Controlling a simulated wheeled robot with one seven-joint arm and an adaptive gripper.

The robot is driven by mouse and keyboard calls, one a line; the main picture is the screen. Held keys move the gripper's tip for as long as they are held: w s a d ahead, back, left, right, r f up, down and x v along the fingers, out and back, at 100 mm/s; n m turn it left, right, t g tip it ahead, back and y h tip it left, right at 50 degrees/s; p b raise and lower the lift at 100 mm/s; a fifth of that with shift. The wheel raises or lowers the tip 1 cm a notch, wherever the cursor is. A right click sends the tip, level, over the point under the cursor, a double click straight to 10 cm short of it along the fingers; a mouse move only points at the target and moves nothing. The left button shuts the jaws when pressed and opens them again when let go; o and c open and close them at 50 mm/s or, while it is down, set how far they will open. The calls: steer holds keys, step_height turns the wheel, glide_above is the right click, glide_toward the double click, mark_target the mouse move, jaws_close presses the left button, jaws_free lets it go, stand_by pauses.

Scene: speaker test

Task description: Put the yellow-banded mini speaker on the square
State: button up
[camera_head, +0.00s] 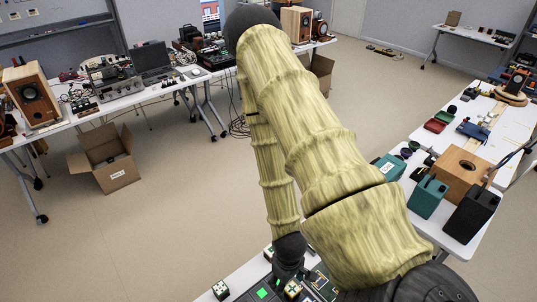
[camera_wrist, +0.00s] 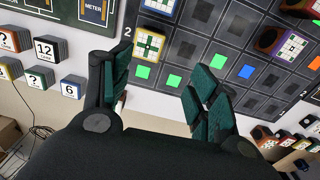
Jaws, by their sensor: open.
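In the wrist view, a small cube-shaped speaker (camera_wrist: 150,44) with a white and green face and a yellowish edge stands on a dark board (camera_wrist: 205,22) of square cells. It looks like the yellow-banded one, but the band is not clear. Another mini speaker (camera_wrist: 291,47) with a purple and tan body stands at the upper right of the board. My gripper (camera_wrist: 162,76) is open and empty, its fingers apart. The first speaker shows beyond the gap, nearer the left finger. Which square is meant cannot be told.
Several numbered and question-mark blocks (camera_wrist: 47,49) stand left of the board. More small cubes (camera_wrist: 268,137) are at the lower right. In the head view, my arm covers the middle, a cardboard box (camera_head: 106,160) sits on the floor, and a cluttered table (camera_head: 461,245) stands right.

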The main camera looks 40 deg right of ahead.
steer(key=s+a+f, duration=0.1)
steer(key=a+f, duration=0.1)
steer(key=a, duration=0.2)
steer(key=a+f, duration=0.2)
steer(key=a, duration=0.2)
steer(key=s+a+f, duration=0.1)
steer(key=a+f, duration=0.1)
steer(key=a, duration=0.2)
steer(key=shift+s+f, duration=0.3)
steer(key=shift+s, duration=0.05)
steer(key=shift+o, duration=0.5)
